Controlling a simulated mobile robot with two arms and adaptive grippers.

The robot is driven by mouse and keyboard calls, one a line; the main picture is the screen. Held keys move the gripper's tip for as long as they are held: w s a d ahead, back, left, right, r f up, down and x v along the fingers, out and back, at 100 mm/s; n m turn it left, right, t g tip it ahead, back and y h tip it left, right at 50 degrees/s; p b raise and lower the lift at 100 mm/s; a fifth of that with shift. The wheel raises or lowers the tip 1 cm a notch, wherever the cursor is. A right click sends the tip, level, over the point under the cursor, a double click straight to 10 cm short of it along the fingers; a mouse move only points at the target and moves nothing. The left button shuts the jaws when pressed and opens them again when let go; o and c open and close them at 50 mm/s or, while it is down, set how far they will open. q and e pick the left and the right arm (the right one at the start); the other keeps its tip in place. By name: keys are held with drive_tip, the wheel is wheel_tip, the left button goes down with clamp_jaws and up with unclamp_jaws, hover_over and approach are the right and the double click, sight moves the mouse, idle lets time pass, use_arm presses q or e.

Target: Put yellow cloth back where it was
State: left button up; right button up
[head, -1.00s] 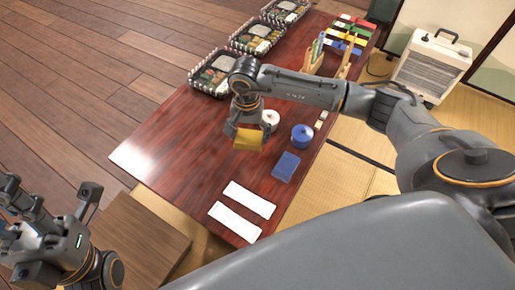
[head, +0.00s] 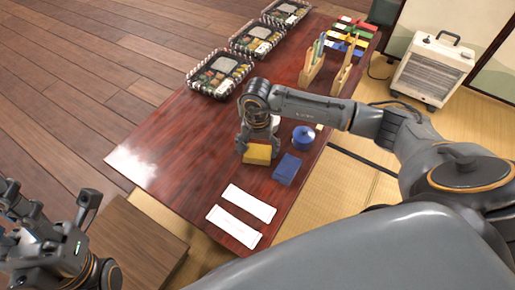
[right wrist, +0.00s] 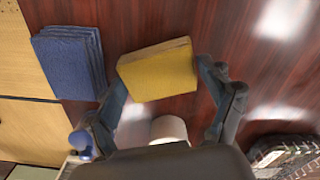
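The yellow cloth (head: 257,154) is a folded block at or just above the dark red table (head: 180,150), left of the folded blue cloth (head: 287,169). My right gripper (head: 257,143) reaches down over the yellow cloth with one finger at each side. In the right wrist view the yellow cloth (right wrist: 158,70) fills the space between the two fingertips (right wrist: 160,75), which seem to touch its edges. The blue cloth (right wrist: 70,62) lies apart on the left there. My left gripper (head: 60,235) is at the lower left, away from the table, and seems empty.
A blue round pot (head: 303,137) stands beside my right gripper. A white round thing is partly hidden behind it. Two white strips (head: 248,203) lie at the near end. Several bento boxes (head: 220,73) line the far left edge. The table's left near part is clear.

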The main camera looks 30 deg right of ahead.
drive_tip(key=shift+o, duration=1.2)
